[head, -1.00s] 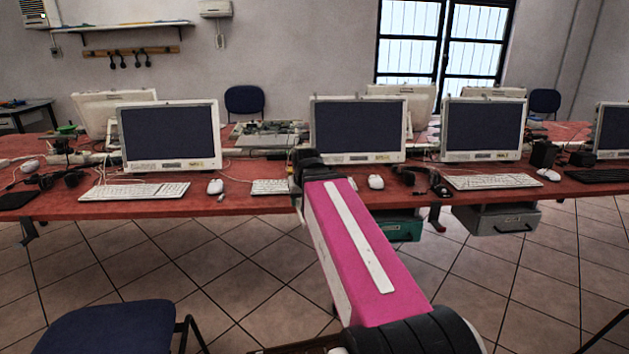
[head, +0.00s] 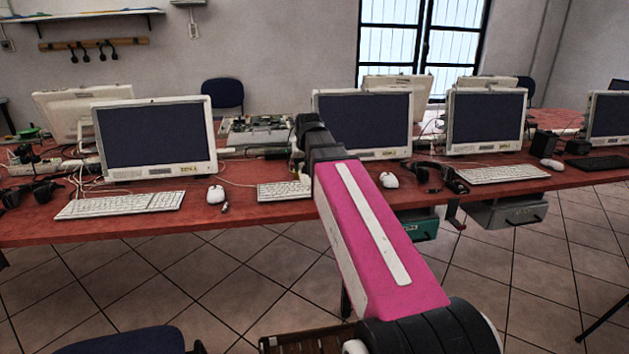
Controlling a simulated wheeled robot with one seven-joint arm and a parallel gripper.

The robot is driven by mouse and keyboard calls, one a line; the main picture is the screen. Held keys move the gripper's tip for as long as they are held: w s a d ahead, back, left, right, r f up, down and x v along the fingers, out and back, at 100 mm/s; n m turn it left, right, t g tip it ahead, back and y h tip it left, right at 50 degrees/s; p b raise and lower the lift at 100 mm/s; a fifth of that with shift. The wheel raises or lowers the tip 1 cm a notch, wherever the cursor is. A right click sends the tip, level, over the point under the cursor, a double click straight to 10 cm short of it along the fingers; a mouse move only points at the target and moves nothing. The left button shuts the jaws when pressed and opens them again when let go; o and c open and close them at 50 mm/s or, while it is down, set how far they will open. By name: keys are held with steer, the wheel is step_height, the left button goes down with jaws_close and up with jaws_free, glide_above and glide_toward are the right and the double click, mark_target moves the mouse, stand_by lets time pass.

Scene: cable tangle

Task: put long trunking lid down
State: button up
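I cannot pick out a long trunking lid for certain. A pale length of trunking (head: 75,164) shows at the left on the red desk, behind the front monitor, partly hidden by cables and equipment. My pink arm reaches forward over the desk's front edge. My gripper (head: 299,160) is at its far end, in front of the middle monitor and by a keyboard. The dark wrist mostly hides the fingers, so I cannot see whether they are open or hold anything.
The long red desk (head: 130,227) crosses the view with monitors, keyboards, mice and loose cables. A left monitor (head: 155,140) and a middle monitor (head: 365,124) flank my wrist. A blue chair (head: 125,342) stands at the lower left. Grey and green boxes hang under the desk.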

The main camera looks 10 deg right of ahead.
steer(key=w+d+f, duration=0.1)
steer(key=d, duration=0.1)
steer(key=w+d+f, duration=0.1)
steer(key=w+f, duration=0.1)
steer(key=shift+w+d, duration=0.2)
steer(key=shift+d, duration=0.15)
steer(key=shift+f, duration=2)
steer(key=shift+f, duration=0.1)
steer(key=shift+f, duration=0.35)
